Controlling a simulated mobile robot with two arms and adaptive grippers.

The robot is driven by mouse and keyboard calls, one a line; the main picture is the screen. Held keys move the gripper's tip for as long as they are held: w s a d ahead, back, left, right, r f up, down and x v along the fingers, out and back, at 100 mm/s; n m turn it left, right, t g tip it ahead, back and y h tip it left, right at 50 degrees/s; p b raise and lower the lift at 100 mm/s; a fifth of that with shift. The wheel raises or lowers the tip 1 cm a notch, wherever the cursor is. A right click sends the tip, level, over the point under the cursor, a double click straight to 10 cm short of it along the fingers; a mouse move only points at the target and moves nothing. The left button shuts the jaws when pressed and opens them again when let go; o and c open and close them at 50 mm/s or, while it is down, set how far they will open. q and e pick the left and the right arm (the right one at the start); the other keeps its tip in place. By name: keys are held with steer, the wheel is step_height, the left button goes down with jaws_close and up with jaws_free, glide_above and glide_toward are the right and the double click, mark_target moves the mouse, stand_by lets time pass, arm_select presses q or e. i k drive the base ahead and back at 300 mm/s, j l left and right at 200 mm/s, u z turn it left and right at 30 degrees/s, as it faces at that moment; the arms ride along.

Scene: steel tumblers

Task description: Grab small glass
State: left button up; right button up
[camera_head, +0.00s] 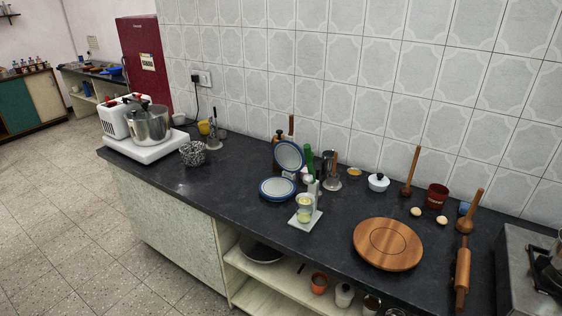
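A small glass (304,214) with something yellow-green in it stands upright on a white square plate (303,223). The plate lies near the front edge of the dark counter, at the middle of the head view. Neither of my grippers shows in the head view.
Blue-rimmed plates (277,188) lie left of the glass. A round wooden board (388,243) lies to its right. A woven ball-like holder (192,153) and a steel pot (149,124) stand further left. The counter (235,190) between holder and plates is clear.

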mark_target(303, 216)
steer(key=l+u, duration=0.45)
steer(key=l, duration=0.2)
steer(key=k+l+u, duration=0.15)
steer(key=l+u, duration=0.25)
steer(key=l, duration=0.2)
steer(key=k+l, duration=0.1)
steer(key=l, duration=0.3)
steer(key=k+l, duration=0.1)
steer(key=l, duration=0.25)
steer(key=l+u, duration=0.1)
steer(key=l, duration=0.3)
steer(key=k+l, duration=0.15)
steer(key=l, duration=0.2)
steer(key=i+j+z, duration=0.1)
steer(key=z, duration=0.25)
steer(key=j+z, duration=0.1)
steer(key=z, duration=0.25)
steer(key=i+j+z, duration=0.1)
steer(key=z, duration=0.3)
steer(key=i+j+z, duration=0.2)
steer(key=j+z, duration=0.25)
steer(key=j, duration=0.85)
steer(key=j+z, duration=0.45)
steer(key=j, duration=0.8)
